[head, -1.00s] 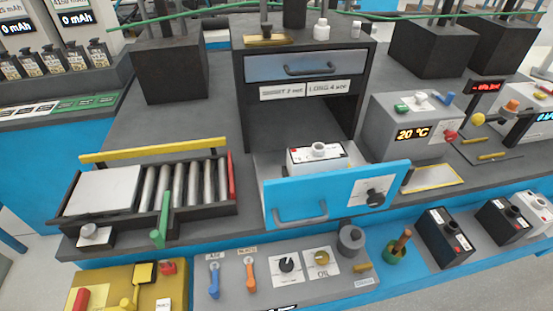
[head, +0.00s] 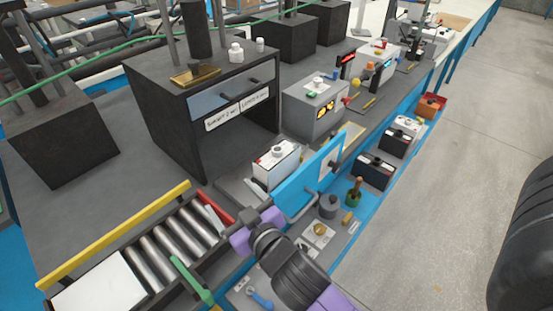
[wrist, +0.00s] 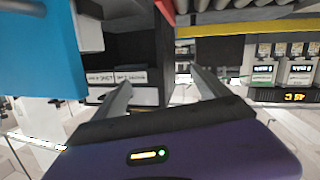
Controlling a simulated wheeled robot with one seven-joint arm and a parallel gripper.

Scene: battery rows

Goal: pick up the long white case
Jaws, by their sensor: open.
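A white case (head: 277,166) with a round cap on top stands upright on the pulled-out tray of the dark cabinet, behind the blue front panel (head: 308,172). The panel hides its lower front. My gripper (head: 228,213) is left of the case and panel, beside the roller tray, apart from the case. In the wrist view, the two grey fingers (wrist: 163,88) are spread with nothing between them. The blue panel fills the upper left there, with a pale surface beside it that may be the case. I cannot judge the case's full length.
The roller tray (head: 165,246) with a yellow rail and green lever lies left of my gripper. The dark cabinet (head: 160,115) rises behind the case. A grey display box (head: 315,105) stands right of it. Dark batteries (head: 374,171) line the blue ledge.

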